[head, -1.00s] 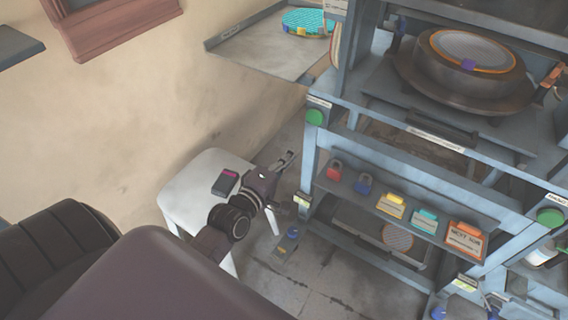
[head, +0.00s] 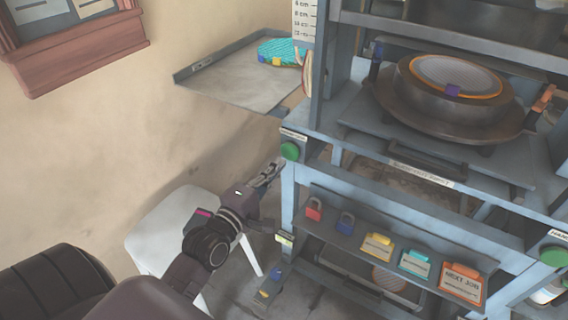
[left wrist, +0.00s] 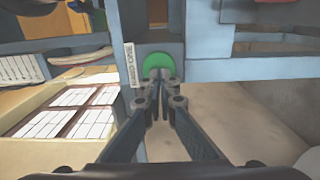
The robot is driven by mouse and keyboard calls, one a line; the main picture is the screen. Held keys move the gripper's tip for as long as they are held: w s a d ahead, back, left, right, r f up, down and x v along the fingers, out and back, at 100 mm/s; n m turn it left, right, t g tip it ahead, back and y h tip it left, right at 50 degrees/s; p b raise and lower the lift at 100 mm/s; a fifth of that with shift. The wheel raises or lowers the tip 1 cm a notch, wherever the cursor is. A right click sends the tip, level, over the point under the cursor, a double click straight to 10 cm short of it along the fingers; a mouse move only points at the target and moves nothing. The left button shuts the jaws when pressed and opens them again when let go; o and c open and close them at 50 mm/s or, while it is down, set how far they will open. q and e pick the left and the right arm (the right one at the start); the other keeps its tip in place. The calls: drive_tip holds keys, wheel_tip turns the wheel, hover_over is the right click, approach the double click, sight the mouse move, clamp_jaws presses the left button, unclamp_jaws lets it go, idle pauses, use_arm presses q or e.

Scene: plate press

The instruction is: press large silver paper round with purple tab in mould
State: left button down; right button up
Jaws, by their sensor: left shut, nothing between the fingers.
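The large silver paper round (head: 458,76) with its purple tab (head: 452,90) lies in the round dark mould (head: 432,98) on the press plate; an orange-tan rim shows around it. A green button (head: 290,151) sits on the press's left post, and another green button (head: 553,256) is at the right. My left gripper (head: 274,170) is shut and empty, just left of and slightly below the left button. In the left wrist view its fingertips (left wrist: 159,82) point at the green button (left wrist: 158,62). I cannot tell whether they touch it. My right gripper is not in view.
A side tray (head: 235,90) holds teal-patterned rounds (head: 284,50). A white stool (head: 160,225) stands beneath my left arm.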

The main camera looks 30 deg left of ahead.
sight(290, 152)
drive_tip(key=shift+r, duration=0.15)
use_arm(q)
drive_tip(key=shift+w, duration=0.3)
drive_tip(key=shift+w, duration=0.1)
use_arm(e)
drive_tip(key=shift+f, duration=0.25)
use_arm(q)
drive_tip(key=shift+w, duration=0.35)
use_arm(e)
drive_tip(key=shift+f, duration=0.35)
use_arm(q)
drive_tip(key=shift+w, duration=0.1)
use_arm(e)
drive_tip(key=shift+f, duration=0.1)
use_arm(q)
drive_tip(key=shift+w+p, duration=0.3)
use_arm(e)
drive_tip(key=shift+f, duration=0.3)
